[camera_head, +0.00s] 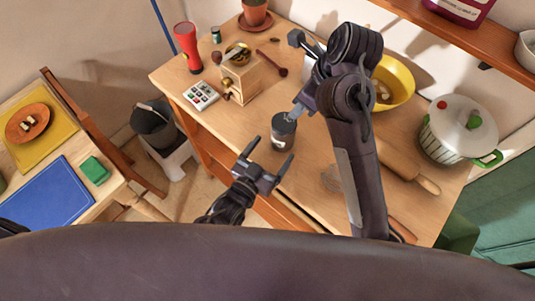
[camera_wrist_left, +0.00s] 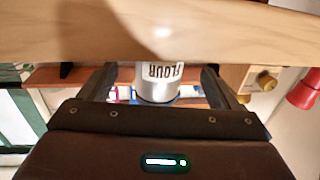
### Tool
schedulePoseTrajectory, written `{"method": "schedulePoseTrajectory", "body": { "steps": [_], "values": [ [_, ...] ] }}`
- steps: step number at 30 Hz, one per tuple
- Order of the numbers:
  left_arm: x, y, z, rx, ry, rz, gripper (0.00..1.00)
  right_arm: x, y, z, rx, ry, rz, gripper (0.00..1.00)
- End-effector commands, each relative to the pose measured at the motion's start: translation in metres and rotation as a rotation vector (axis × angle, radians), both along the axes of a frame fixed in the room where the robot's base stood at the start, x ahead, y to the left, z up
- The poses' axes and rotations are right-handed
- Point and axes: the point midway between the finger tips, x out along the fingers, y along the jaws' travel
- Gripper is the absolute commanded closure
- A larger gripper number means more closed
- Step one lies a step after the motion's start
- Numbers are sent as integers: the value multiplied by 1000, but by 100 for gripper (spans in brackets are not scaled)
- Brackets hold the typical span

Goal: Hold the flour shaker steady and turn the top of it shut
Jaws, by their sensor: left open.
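The flour shaker (camera_head: 283,131) stands upright near the front edge of the wooden table, with a dark grey top. In the left wrist view the shaker (camera_wrist_left: 158,82) appears upside down, its FLOUR label facing me, between the two fingers. My left gripper (camera_head: 271,152) is open in front of the shaker, with its fingers pointing towards it; I see no grip on it. My right gripper (camera_head: 297,108) is just above and to the right of the shaker's top. Whether its fingers touch the top, or are open or shut, I cannot tell.
A yellow bowl (camera_head: 397,82), a rolling pin (camera_head: 408,168) and a lidded pot (camera_head: 458,130) are to the right, beyond my right arm.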

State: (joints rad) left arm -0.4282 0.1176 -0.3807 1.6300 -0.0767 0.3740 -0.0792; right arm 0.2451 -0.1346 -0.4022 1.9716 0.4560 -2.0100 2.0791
Motion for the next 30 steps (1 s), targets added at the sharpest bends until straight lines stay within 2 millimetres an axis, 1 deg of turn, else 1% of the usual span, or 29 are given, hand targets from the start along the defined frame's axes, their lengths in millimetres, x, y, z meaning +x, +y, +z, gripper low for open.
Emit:
{"method": "schedulePoseTrajectory", "body": {
  "steps": [1, 6, 12, 17, 24, 30],
  "values": [
    [8, -4, 2, -2, -4, 1, 16, 0, 0, 0, 0, 0, 0, 64],
    [32, -16, 2, 0, -4, 0, 16, 0, 0, 0, 0, 0, 0, 64],
    [53, -27, 1, 2, -5, 0, 16, 0, 0, 0, 0, 0, 0, 64],
    [59, -30, 1, 3, -4, 0, 16, 0, 0, 0, 0, 0, 0, 64],
    [59, -30, 1, 3, -4, 0, 16, 0, 0, 0, 0, 0, 0, 64],
    [59, -30, 1, 3, -4, 1, 42, 0, 0, 0, 0, 0, 0, 64]
  ]
}}
